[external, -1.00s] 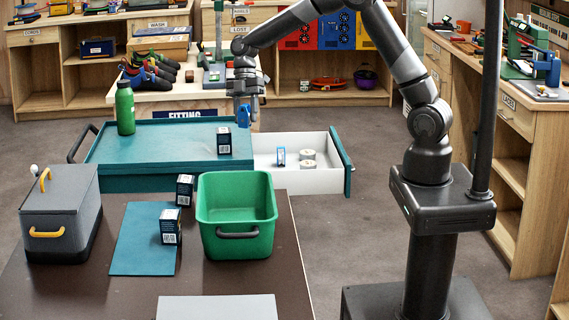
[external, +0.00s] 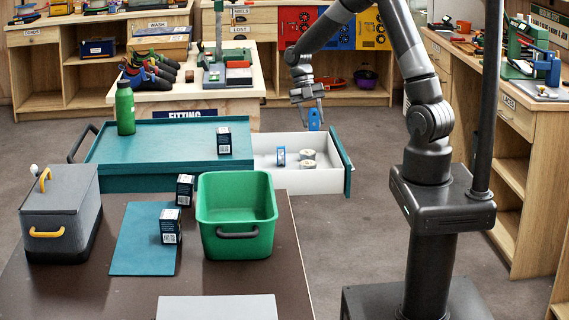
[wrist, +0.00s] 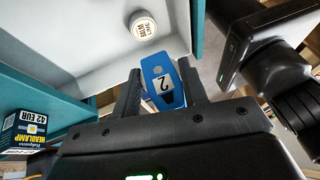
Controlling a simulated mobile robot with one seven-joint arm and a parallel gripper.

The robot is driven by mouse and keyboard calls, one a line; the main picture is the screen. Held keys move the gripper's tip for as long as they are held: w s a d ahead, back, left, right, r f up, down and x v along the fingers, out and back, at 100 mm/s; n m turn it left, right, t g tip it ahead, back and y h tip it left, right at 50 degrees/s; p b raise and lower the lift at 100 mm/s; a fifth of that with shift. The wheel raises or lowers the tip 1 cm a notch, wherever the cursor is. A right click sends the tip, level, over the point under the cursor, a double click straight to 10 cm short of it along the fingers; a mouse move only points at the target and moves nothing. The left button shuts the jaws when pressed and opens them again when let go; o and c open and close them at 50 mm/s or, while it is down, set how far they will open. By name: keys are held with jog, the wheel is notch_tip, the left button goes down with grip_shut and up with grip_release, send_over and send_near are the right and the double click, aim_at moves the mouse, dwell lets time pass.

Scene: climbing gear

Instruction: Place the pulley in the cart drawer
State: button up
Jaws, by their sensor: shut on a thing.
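My gripper (external: 312,103) is shut on the blue pulley (external: 314,120) and holds it above the right end of the open cart drawer (external: 346,164), near its teal front. In the wrist view the pulley (wrist: 163,82) sits between the two fingers, with a pale label marked 2 on it. The white drawer floor shows beyond it. The drawer is pulled out to the right of the teal cart (external: 140,183).
A headlamp box (external: 224,140) stands on the cart top, with a green bottle (external: 125,108) at its far left. In front, a table holds a green bin (external: 237,215), a grey cooler (external: 60,212) and two more boxes.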

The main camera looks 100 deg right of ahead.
aim_at(284, 174)
notch_tip(284, 174, down, 5)
jog(key=shift+r, duration=0.1)
jog(key=w+a+f, duration=0.2)
jog(key=w, duration=0.1)
jog(key=w+a+f, duration=0.2)
jog(key=w+f, duration=0.1)
jog(key=w+a+f, duration=0.2)
jog(key=w, duration=0.1)
jog(key=shift+w+a+f, duration=0.25)
jog(key=shift+a, duration=0.15)
jog(key=shift+f, duration=2.05)
jog(key=o, duration=1)
jog(key=shift+f, duration=0.1)
